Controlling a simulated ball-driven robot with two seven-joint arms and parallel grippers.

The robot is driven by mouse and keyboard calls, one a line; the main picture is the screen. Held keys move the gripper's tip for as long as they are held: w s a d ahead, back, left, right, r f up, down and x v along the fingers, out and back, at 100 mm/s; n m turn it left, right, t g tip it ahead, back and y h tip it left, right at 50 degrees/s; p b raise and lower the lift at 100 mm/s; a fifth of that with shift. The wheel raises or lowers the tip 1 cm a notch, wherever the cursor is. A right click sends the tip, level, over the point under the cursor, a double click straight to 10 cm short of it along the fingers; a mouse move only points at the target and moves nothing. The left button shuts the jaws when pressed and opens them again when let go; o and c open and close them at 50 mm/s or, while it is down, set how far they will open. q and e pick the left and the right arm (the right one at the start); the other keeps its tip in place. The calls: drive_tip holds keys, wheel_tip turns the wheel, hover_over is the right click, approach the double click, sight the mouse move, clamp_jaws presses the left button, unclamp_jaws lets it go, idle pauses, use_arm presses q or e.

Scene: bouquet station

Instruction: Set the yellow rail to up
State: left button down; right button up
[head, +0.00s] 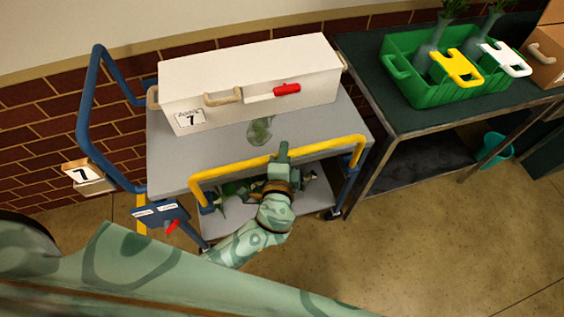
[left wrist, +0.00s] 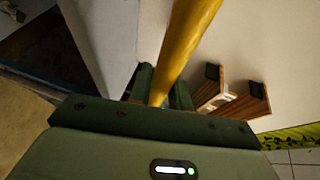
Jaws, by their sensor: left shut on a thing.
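The yellow rail (head: 240,167) runs along the front of a grey cart (head: 190,150), at about the height of its top or slightly above it. It is a bar with bent ends at the cart's front corners. My left gripper (head: 282,160) is at the middle of the rail, shut on it. In the left wrist view the yellow rail (left wrist: 185,50) passes between the fingers of my left gripper (left wrist: 160,90). The fingers hide a short piece of the rail. My right gripper is not in view.
A white box (head: 250,75) with a red handle stands on the cart. A blue push handle (head: 85,110) is at the cart's left. A dark table (head: 400,115) with a green crate (head: 425,95) stands to the right. Floor is clear at the lower right.

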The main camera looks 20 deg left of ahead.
use_arm(q)
drive_tip(key=shift+w+r, duration=0.15)
drive_tip(key=shift+r, duration=0.4)
drive_tip(key=c, duration=1.3)
unclamp_jaws()
drive_tip(key=shift+r, duration=0.1)
drive_tip(key=shift+s, duration=0.3)
drive_tip(key=v, duration=1.6)
drive_tip(key=shift+d, duration=0.1)
